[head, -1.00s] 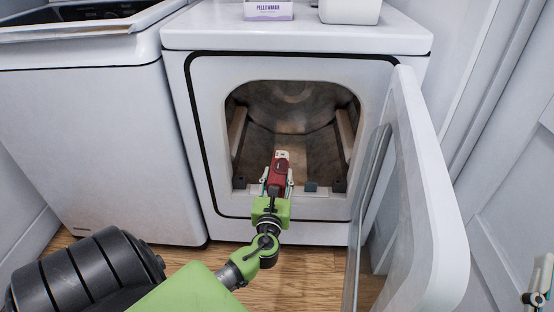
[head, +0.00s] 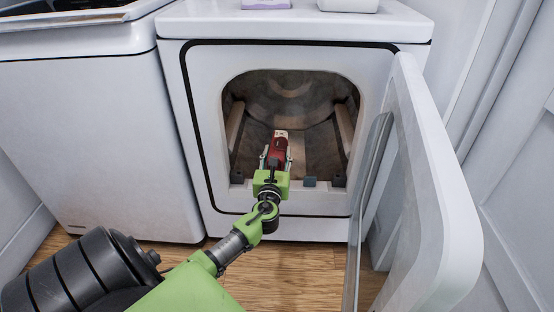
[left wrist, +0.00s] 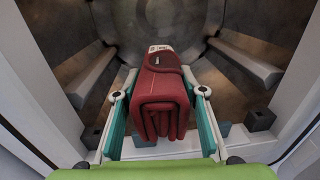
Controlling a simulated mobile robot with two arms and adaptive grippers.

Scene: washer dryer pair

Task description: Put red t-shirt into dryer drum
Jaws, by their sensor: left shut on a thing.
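The red t-shirt (head: 279,148) is a folded bundle with a pale label at its far end. It also shows in the left wrist view (left wrist: 161,100). My left gripper (head: 275,160) is shut on the t-shirt, with one finger on each side of it. Both are at the dryer's open mouth, and the t-shirt points into the dryer drum (head: 290,100). The drum is grey-brown inside with pale ribs on its sides, and no other clothing shows in it. The dryer door (head: 428,190) stands open to the right.
The white dryer (head: 200,110) has a purple box (head: 266,4) and a white container (head: 348,5) on top, both cut off by the frame. A white washer (head: 90,130) stands to the left.

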